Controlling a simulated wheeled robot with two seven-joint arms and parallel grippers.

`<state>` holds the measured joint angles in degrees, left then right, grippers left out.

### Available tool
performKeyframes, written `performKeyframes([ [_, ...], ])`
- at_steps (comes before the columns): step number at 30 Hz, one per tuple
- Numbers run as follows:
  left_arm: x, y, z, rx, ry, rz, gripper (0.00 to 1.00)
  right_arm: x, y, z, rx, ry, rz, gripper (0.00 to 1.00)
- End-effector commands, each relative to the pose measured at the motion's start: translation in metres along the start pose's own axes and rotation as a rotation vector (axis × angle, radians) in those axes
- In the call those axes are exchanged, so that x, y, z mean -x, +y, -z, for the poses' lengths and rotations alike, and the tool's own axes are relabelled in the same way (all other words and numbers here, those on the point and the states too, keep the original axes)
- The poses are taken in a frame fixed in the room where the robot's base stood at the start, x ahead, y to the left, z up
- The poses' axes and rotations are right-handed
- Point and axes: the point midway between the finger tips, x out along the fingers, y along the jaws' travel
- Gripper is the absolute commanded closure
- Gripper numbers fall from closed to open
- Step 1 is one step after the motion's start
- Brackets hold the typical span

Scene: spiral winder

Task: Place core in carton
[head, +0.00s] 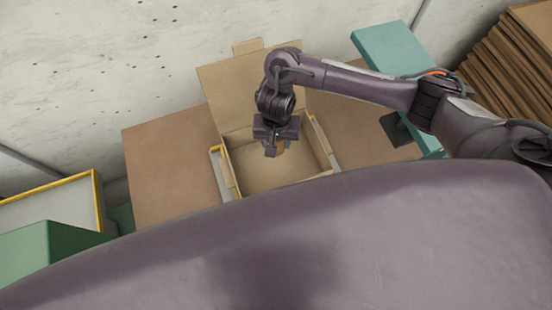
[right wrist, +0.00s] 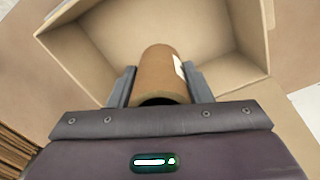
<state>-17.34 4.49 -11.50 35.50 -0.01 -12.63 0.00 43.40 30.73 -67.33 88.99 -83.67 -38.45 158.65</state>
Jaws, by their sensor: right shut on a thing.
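The core, a brown cardboard tube with a white label (right wrist: 162,72), sits between the two fingers of my right gripper (right wrist: 160,88) in the right wrist view. The gripper is shut on it. The carton's inside and walls also show beyond the core in the right wrist view (right wrist: 215,20). Whether the core touches the carton floor cannot be told. My left gripper is not in view.
The carton stands on a brown surface (head: 160,165) between yellow-edged guides, its back flap raised against the wall. A teal panel (head: 392,50) and stacked flat cardboard (head: 510,65) are at the right. A yellow-rimmed bin (head: 97,190) is at the left.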

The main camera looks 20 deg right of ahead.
Motion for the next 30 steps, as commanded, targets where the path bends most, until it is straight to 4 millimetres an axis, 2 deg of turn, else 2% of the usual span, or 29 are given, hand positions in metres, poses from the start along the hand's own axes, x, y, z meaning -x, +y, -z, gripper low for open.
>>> performKeyframes([
  [1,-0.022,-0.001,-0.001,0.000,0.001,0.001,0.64,-0.028,0.000,-0.002,-0.002,-0.006,0.001,0.78],
  [3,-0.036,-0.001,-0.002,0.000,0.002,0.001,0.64,-0.047,-0.001,-0.002,-0.001,-0.004,0.002,0.78],
  [6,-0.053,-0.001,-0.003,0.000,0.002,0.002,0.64,-0.071,-0.001,-0.001,-0.001,-0.003,0.002,0.78],
  [9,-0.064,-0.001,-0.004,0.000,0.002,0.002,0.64,-0.086,-0.001,0.000,0.000,-0.002,0.002,0.78],
  [17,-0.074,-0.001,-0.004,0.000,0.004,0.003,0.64,-0.099,-0.001,0.001,0.002,0.001,0.002,0.78],
  [20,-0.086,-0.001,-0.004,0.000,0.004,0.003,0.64,-0.113,-0.001,0.000,0.001,-0.001,0.002,0.78],
  [24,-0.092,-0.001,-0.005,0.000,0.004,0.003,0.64,-0.133,-0.001,0.000,0.002,0.000,0.000,0.78],
  [30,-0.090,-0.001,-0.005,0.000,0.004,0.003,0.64,-0.135,-0.001,0.001,0.002,0.002,0.001,0.78],
])
